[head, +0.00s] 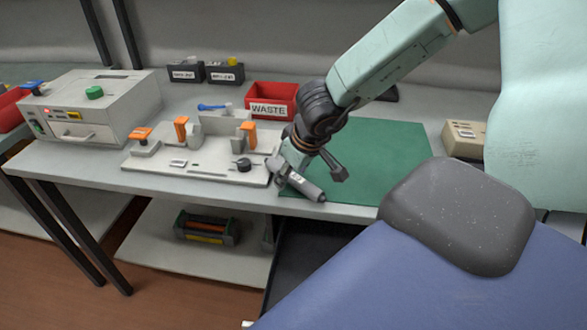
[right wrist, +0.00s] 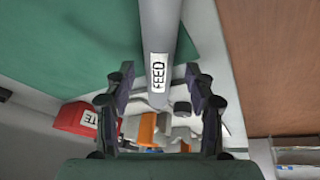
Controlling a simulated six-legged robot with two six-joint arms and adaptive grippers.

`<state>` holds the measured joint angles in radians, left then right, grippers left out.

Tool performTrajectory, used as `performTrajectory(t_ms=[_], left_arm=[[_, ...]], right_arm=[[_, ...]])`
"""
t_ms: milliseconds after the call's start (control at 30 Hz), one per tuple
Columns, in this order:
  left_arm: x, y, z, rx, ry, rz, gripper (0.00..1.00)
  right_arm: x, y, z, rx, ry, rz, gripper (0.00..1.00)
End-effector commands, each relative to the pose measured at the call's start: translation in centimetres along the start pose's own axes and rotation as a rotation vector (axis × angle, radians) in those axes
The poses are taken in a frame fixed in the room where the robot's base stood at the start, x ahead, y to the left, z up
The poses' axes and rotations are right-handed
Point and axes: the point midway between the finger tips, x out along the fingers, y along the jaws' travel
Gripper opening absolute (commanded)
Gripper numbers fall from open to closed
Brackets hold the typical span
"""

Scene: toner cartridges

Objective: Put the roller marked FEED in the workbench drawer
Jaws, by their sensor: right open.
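The grey roller (head: 308,190) with a white label reading FEED (right wrist: 158,75) is by the bench's front edge, at the mat's left end. My right gripper (right wrist: 160,80) is open, with a finger on each side of the roller; I see no clear contact. In the head view the right gripper (head: 312,172) points down at the roller and hides part of it. I cannot tell whether the roller rests on the bench. The workbench drawer (head: 310,262) appears pulled out below the bench front, with a dark interior. My left gripper is not in view.
A green mat (head: 385,145) is mostly bare. Left of the gripper is a white fixture (head: 205,165) with orange clamps. Behind are a red WASTE bin (head: 271,97) and dark bins (head: 222,74). A printer-like machine (head: 95,105) stands left; a beige box (head: 463,140) stands right.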

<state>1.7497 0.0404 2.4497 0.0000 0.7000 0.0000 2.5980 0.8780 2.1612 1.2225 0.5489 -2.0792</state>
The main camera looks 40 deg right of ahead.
Motion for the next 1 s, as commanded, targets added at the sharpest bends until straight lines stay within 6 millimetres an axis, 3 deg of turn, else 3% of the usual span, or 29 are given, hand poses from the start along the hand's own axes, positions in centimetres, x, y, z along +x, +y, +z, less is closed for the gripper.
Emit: performTrajectory(t_ms=[333, 1000], left_arm=[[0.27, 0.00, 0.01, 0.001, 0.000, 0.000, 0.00], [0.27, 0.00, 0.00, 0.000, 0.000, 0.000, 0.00]], right_arm=[[0.37, -0.01, -0.05, 0.000, 0.000, 0.000, 0.55], [0.37, -0.01, -0.03, 0.000, 0.000, -0.001, 0.00]])
